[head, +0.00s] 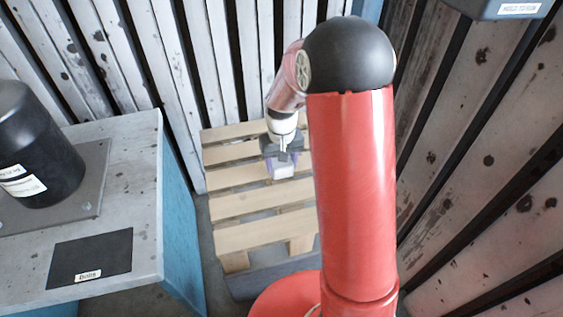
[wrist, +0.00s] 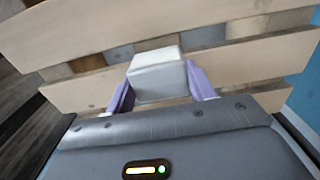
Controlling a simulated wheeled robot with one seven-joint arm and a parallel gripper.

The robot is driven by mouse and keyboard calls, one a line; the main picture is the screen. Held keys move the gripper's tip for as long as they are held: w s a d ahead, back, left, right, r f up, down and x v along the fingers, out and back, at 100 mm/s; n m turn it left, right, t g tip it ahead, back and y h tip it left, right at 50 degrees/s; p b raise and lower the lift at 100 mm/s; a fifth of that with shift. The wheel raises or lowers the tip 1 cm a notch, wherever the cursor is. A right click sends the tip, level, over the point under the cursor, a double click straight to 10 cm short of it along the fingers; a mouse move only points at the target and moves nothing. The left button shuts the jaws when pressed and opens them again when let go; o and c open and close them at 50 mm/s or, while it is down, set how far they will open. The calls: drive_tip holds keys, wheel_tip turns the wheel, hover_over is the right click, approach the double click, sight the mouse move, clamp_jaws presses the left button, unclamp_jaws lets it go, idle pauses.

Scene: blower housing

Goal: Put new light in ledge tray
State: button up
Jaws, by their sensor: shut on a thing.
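My gripper (wrist: 162,88) is shut on a pale grey-white block (wrist: 157,72), with one purple finger on each side of it. The block may be the new light, but no label on it shows. In the head view my gripper (head: 284,161) points down over the wooden pallet (head: 245,205), with the block (head: 284,172) at its tip. I cannot tell whether the block touches the slats or hangs just above them. I cannot make out a ledge tray for certain in either view.
A grey bench (head: 140,190) with blue sides stands at left. It bears a black cylinder (head: 40,150) on a grey plate and a labelled dark mat (head: 95,255). Slatted walls close in the back and right. A labelled grey box (head: 500,8) is at top right.

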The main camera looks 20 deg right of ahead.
drive_tip(key=shift+f, duration=0.2)
drive_tip(key=o, duration=1)
